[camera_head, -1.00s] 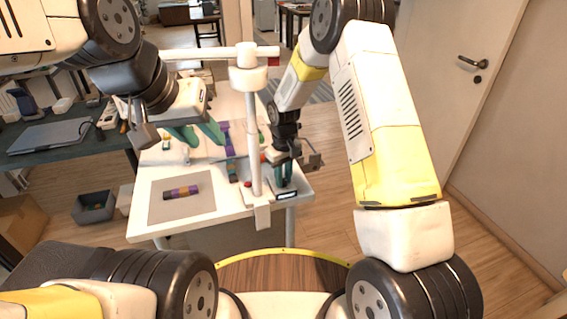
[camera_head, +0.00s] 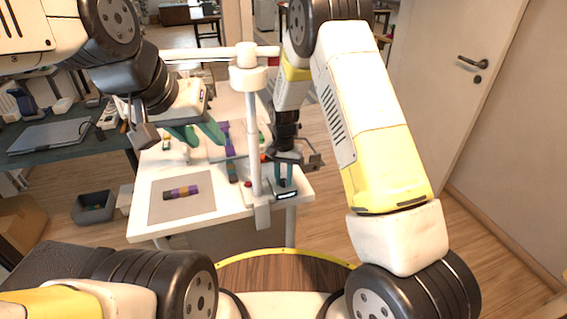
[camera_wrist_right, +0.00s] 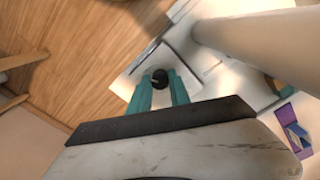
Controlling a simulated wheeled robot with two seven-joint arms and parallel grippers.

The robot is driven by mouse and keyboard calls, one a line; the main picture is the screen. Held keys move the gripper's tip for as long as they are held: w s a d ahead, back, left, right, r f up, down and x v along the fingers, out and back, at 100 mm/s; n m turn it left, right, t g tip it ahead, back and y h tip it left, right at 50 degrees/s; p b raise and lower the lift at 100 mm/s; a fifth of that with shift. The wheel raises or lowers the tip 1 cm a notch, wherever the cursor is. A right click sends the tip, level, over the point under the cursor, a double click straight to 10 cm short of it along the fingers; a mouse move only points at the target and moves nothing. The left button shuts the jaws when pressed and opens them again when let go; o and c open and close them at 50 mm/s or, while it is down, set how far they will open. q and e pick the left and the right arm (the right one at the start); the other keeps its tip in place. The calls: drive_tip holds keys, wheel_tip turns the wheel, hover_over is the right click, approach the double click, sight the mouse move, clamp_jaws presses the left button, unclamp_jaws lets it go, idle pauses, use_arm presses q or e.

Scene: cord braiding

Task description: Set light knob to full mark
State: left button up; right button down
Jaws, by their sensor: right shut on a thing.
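The light knob (camera_wrist_right: 160,77) is a small dark round knob on a pale panel (camera_wrist_right: 135,77) in the right wrist view. My right gripper (camera_wrist_right: 160,88) has its teal fingers closed around the knob from both sides. In the head view my right gripper (camera_head: 285,182) points down at the table's right front corner, just behind a small dark display (camera_head: 287,195). The fingers hide the knob there, and the full mark cannot be made out. My left gripper (camera_head: 198,138) hangs over the table's left back part, its teal fingers apart and empty.
A white post (camera_head: 252,140) with a crossbar stands close left of my right gripper. A grey mat (camera_head: 182,209) holds a banded coloured piece (camera_head: 181,192). A red button (camera_head: 248,184) is by the post. A purple strip (camera_head: 227,140) lies further back.

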sight(283, 179)
drive_tip(key=shift+w+r+m, duration=0.1)
drive_tip(key=shift+m, duration=0.5)
drive_tip(key=c, duration=1.2)
unclamp_jaws()
drive_tip(key=shift+r, duration=0.3)
wheel_tip(283, 179, up, 3)
drive_tip(key=shift+a, duration=0.1)
drive_tip(key=s+r, duration=0.1)
drive_tip(key=s, duration=1.5)
drive_tip(key=shift+r, duration=0.15)
